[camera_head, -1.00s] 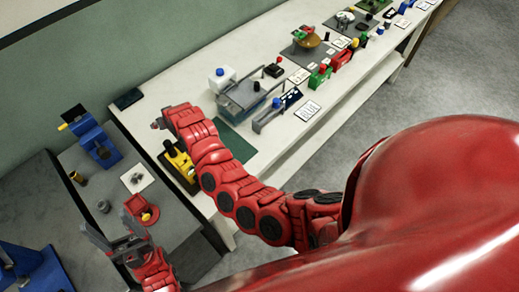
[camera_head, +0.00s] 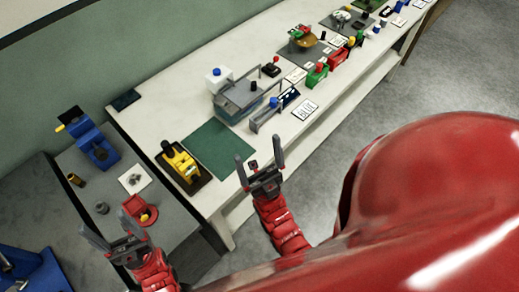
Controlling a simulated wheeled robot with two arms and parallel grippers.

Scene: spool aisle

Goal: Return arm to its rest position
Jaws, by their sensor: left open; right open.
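My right gripper (camera_head: 260,172) is open and empty. Its grey fingers point up in the picture, in front of the near edge of the white bench (camera_head: 168,97), and its red forearm runs down toward my body. My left gripper (camera_head: 108,238) is open and empty at the lower left. Its fingers are beside a small red part (camera_head: 140,211) on the dark grey table (camera_head: 180,222); whether they touch it I cannot tell.
A yellow device (camera_head: 182,162) on a black base and a green mat (camera_head: 222,148) lie on the bench, with a grey-framed fixture (camera_head: 250,97) behind. A blue device (camera_head: 92,142) stands on the dark table. The floor (camera_head: 330,185) to the right is clear.

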